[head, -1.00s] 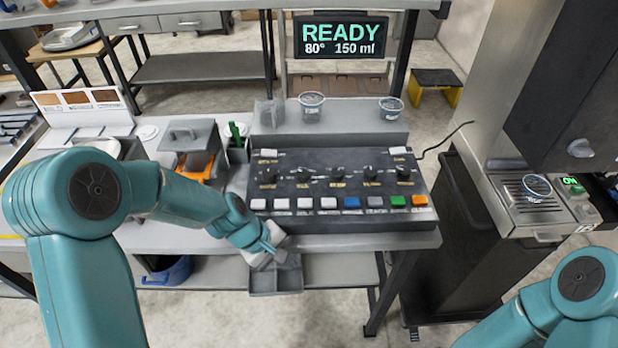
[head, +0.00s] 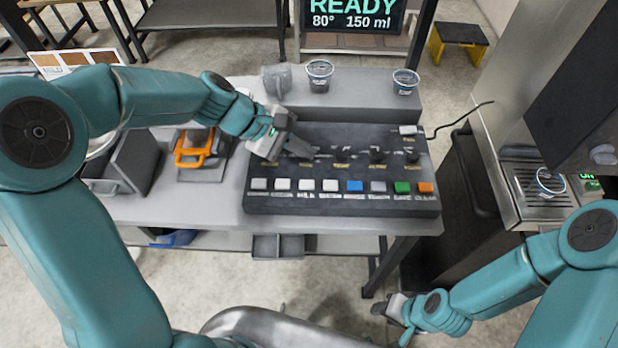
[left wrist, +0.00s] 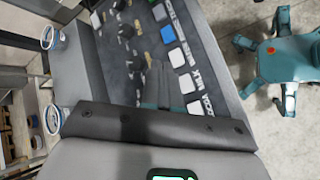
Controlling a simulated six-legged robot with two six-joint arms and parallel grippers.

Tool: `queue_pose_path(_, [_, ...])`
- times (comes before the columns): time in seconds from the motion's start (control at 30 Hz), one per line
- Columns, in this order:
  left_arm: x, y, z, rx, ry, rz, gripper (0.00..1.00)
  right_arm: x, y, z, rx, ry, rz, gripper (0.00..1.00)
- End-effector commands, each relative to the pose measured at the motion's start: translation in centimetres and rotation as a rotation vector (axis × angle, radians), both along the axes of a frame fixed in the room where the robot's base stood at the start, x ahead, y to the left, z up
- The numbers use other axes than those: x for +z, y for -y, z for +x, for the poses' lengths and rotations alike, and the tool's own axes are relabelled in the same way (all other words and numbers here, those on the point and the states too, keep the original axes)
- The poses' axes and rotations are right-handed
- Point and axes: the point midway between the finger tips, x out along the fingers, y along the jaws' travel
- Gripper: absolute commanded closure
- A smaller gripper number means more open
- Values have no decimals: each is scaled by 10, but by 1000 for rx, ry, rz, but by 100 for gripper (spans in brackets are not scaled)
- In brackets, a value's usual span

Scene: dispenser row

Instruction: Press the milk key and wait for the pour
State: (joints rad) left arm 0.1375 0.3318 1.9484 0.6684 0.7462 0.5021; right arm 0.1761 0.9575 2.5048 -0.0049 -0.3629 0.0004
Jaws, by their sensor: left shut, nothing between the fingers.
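The dispenser panel (head: 340,150) has a row of keys along its front edge. The white milk key (head: 307,185) is third from the left; it also shows in the left wrist view (left wrist: 187,84). My left gripper (head: 263,148) is shut and empty over the left part of the panel, behind the key row, near the knobs; it is not on the milk key. The display (head: 350,12) reads READY, 80° and 150 ml. My right gripper (head: 396,308) is low in front of the table, far from the panel; its jaws are unclear.
A grey mug (head: 277,80) and two cups (head: 319,76) (head: 405,82) stand on the ledge behind the panel. An orange-handled item (head: 195,148) lies to its left. Another cup (head: 550,182) stands on the machine's tray at right. A cable runs from the panel's right side.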

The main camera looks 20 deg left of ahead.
Motion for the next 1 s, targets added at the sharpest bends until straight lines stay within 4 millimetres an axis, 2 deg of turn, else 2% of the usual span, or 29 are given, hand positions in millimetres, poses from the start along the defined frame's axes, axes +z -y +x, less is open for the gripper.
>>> queue_pose_path(0.27, [-8, 1, -1, -1, -1, 0, 100, -7, 0, 0, 0, 0, 0, 57])
queue_pose_path(0.47, [-30, 1, 1, -1, -1, 0, 100, -25, 0, 0, 0, 0, 0, 57])
queue_pose_path(0.8, [-79, 1, 3, -1, 0, 2, 100, -67, 0, 0, 0, 0, 0, 57])
queue_pose_path(1.0, [-90, 1, 3, 0, 1, 1, 100, -76, 0, 0, 0, 0, 0, 57])
